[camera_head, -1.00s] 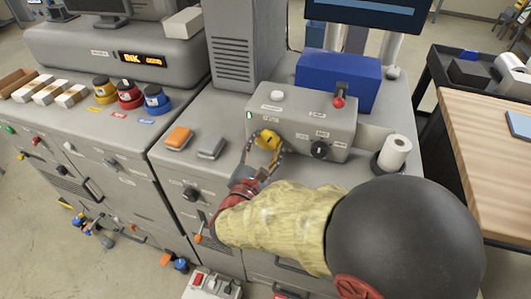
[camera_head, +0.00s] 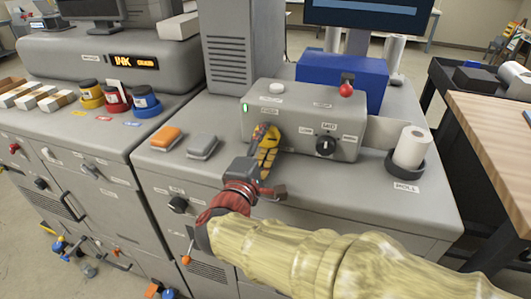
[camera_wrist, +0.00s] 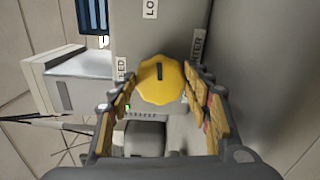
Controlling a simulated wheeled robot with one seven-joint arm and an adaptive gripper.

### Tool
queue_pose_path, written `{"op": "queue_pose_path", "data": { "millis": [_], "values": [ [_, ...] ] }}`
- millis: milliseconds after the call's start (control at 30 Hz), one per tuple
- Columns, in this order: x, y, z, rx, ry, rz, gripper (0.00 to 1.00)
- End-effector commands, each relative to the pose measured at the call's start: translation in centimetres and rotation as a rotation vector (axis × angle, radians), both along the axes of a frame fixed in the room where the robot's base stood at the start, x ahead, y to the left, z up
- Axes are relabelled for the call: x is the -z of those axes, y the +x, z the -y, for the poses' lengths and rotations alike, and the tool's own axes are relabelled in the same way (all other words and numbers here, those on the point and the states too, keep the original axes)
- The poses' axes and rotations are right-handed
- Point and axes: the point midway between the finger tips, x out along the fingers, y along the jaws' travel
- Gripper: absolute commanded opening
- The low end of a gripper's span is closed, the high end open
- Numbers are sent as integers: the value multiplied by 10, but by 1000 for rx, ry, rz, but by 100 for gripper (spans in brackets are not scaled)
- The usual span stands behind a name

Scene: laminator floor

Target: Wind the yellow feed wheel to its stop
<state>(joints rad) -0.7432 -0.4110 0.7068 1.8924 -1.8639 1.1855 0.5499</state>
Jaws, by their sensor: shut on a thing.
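The yellow feed wheel (camera_wrist: 160,82) has a scalloped rim and a dark mark on its face, above centre in the wrist view. It sits on the front of a grey box, next to a label reading FEED. My gripper (camera_wrist: 160,92) is shut on the wheel, one finger at each side of the rim. In the head view, my gripper (camera_head: 266,140) reaches up to the left part of the box front, and its fingers hide most of the wheel.
The grey control box (camera_head: 300,110) also carries a black knob (camera_head: 326,145) and a red-tipped lever (camera_head: 346,90). Orange (camera_head: 165,137) and grey (camera_head: 202,145) blocks lie left of my gripper. A white roll (camera_head: 411,147) stands in a dark holder to the right.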

Motion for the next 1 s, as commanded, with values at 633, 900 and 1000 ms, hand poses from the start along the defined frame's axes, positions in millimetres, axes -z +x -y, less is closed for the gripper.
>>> {"op": "queue_pose_path", "data": {
  "millis": [633,900,1000],
  "values": [
    [5,0,0,1,574,206,24],
    [6,0,-1,2,816,294,24],
    [7,1,-2,2,903,326,24]
  ]
}}
